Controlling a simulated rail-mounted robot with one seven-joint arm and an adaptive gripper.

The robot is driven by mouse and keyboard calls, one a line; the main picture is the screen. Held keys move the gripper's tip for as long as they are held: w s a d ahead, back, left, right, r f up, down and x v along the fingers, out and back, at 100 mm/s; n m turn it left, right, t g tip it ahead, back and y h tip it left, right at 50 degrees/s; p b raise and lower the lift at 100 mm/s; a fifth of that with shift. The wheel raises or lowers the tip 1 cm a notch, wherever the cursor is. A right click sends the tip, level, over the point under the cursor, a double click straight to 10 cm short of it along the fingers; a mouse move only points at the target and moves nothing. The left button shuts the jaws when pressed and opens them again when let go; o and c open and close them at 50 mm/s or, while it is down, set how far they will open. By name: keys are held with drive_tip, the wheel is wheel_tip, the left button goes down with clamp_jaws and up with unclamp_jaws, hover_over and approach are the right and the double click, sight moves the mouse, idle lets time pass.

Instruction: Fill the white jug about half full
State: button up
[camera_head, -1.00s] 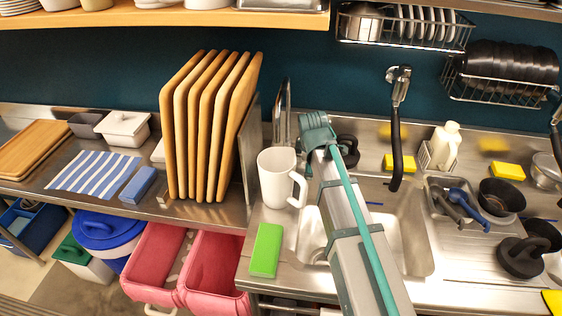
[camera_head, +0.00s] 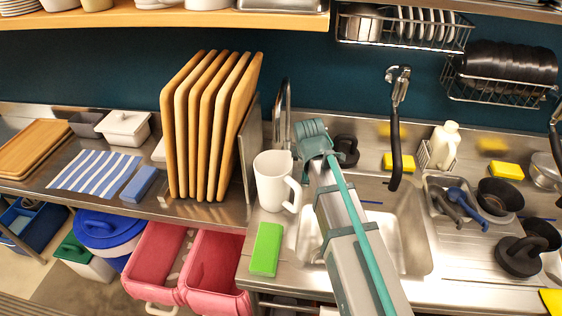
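The white jug (camera_head: 271,183) stands upright on the steel counter, left of the sink basin (camera_head: 408,235), with its handle on the right. Its inside is too plain to show a fill level. My gripper (camera_head: 314,138) is at the far end of my grey and teal arm, just right of the jug's rim and behind its handle. Its fingers are not clearly seen, so I cannot tell whether it touches the jug or is open. A metal tap (camera_head: 283,112) rises behind the jug, partly hidden by my arm's end.
A green sponge (camera_head: 266,249) lies in front of the jug. Upright wooden boards (camera_head: 210,125) stand to its left. A black hose sprayer (camera_head: 396,130) hangs behind the sink. A white bottle (camera_head: 444,145) and black pans (camera_head: 520,255) are to the right.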

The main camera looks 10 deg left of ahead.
sight(295, 186)
drive_tip(key=shift+s+a+p, duration=0.2)
drive_tip(key=shift+s+p, duration=0.2)
drive_tip(key=shift+s, duration=1.6)
drive_tip(key=shift+s+a+p, duration=0.15)
drive_tip(key=shift+s+p, duration=0.1)
drive_tip(key=shift+s, duration=0.75)
drive_tip(key=shift+s+a+p, duration=0.1)
drive_tip(key=shift+s+p, duration=0.1)
drive_tip(key=shift+s, duration=0.75)
drive_tip(key=shift+s+a+p, duration=0.2)
drive_tip(key=shift+s+p, duration=0.25)
drive_tip(key=shift+s, duration=1.55)
drive_tip(key=p+v, duration=0.7)
drive_tip(key=v, duration=0.2)
